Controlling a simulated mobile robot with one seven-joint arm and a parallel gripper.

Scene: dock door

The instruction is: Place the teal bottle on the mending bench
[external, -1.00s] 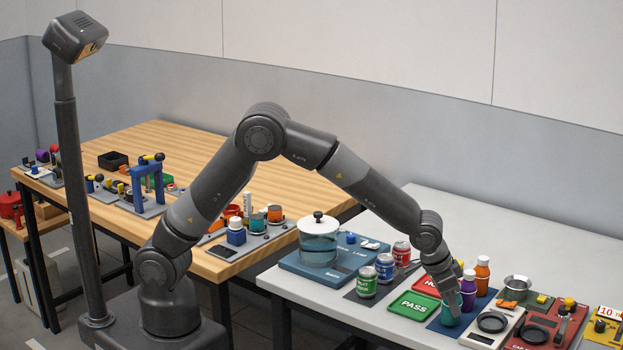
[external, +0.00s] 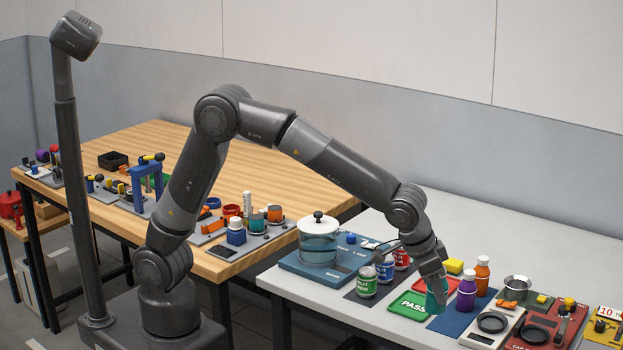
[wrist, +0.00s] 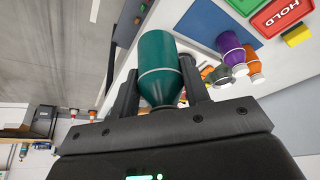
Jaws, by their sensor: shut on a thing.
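The teal bottle (wrist: 160,62) is between the fingers of my gripper (wrist: 158,90) in the wrist view. My gripper is shut on it. In the external view my gripper (external: 434,285) points down over the blue mat (external: 452,321), with the teal bottle (external: 436,300) partly hidden by the fingers. The bottle appears held a little above the grey table. I take the wooden-topped table (external: 290,165) behind my arm to be the mending bench; no label on it is readable.
A purple bottle (external: 467,290) and an orange bottle (external: 482,275) stand close to the right of my gripper. A green PASS pad (external: 408,306) and several cans lie to the left. A lidded pot (external: 318,240) stands farther left. The wooden top has clear space at its middle.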

